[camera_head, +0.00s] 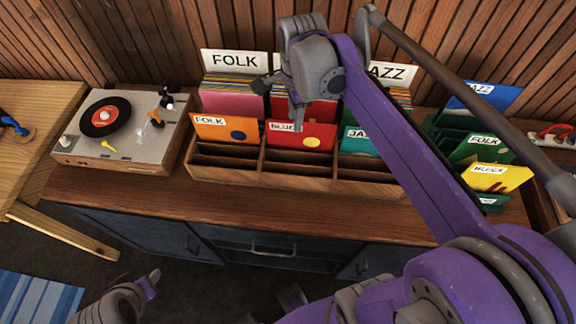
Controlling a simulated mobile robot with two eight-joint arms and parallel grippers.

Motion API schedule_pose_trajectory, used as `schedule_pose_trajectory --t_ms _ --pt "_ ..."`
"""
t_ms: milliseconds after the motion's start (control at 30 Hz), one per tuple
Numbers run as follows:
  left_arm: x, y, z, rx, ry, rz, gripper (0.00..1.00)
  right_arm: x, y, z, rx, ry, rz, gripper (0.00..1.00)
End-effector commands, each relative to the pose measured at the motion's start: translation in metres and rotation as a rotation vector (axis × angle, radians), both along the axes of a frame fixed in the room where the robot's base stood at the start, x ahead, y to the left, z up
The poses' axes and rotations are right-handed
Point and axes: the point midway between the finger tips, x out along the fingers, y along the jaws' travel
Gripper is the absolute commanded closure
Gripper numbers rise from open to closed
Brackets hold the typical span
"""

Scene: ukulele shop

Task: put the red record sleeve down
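My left gripper (152,280) is at the bottom left, away from the rack, mostly out of frame.
A turntable (123,129) with a black record stands left of the rack. More sleeves fill the rack's back row. A rack with blue, green and yellow sleeves (495,178) is at the right. The wooden counter front (200,215) is clear.

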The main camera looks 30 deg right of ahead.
Motion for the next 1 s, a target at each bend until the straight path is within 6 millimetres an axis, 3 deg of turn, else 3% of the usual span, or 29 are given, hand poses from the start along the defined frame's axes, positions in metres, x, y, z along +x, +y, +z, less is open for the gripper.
schedule_pose_trajectory --t_ms 100,300,500,667,1000 --pt "0.0 0.0 0.0 0.0 0.0 0.0 0.5 -0.027 0.034 -0.026 -0.067 -0.075 0.431 0.64" --pt "0.0 0.0 0.0 0.0 0.0 0.0 0.5 -0.071 0.078 -0.073 -0.246 -0.186 1.152 0.64" --pt "0.0 0.0 0.0 0.0 0.0 0.0 0.5 -0.103 0.102 -0.109 -0.423 -0.241 1.635 0.64" --pt "0.0 0.0 0.0 0.0 0.0 0.0 0.5 -0.112 0.108 -0.12 -0.488 -0.251 1.783 0.64" --pt "0.0 0.0 0.0 0.0 0.0 0.0 0.5 -0.112 0.108 -0.12 -0.493 -0.251 1.795 0.64"
